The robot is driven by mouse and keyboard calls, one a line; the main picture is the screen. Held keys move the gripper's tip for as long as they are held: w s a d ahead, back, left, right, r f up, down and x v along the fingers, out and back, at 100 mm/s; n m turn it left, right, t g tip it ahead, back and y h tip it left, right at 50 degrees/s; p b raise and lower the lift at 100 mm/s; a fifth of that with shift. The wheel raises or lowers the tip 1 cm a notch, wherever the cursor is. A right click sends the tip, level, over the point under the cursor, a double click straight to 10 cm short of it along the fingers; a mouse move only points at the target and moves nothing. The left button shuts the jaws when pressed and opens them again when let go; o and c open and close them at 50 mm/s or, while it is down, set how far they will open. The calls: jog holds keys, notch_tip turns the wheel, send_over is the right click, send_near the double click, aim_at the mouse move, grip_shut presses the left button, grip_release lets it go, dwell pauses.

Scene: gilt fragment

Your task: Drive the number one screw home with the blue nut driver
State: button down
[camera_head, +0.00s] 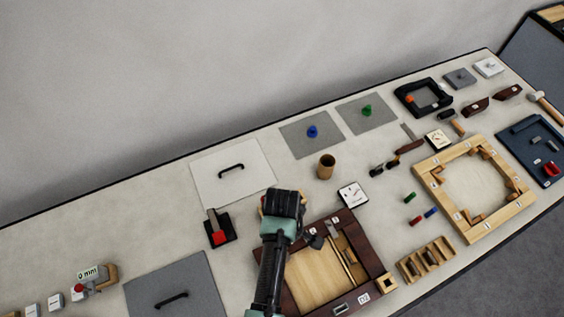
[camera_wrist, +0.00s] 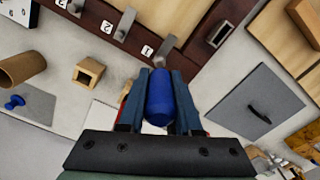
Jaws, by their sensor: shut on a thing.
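In the wrist view my gripper (camera_wrist: 160,78) is shut on the blue nut driver (camera_wrist: 160,98), with its blue handle between the two fingers. The driver points at the dark wooden frame (camera_wrist: 180,64), close to the white label 1 (camera_wrist: 147,50) and a small metal tab (camera_wrist: 168,43) beside it. The number one screw cannot be made out, and I cannot tell whether the driver touches it. In the head view my gripper (camera_head: 283,204) is over the upper left corner of the dark frame (camera_head: 379,277); the driver is hidden there.
Labels 2 (camera_wrist: 107,27) and 3 (camera_wrist: 74,8) sit along the same rail, with metal tabs nearby. A wooden cup (camera_head: 326,166), a dial card (camera_head: 352,195) and a black block with a red part (camera_head: 219,230) stand around the frame. A light wooden frame (camera_head: 440,195) lies to the right.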

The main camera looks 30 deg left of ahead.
jog(key=shift+r+p, duration=2.1)
jog(key=shift+r, duration=0.4)
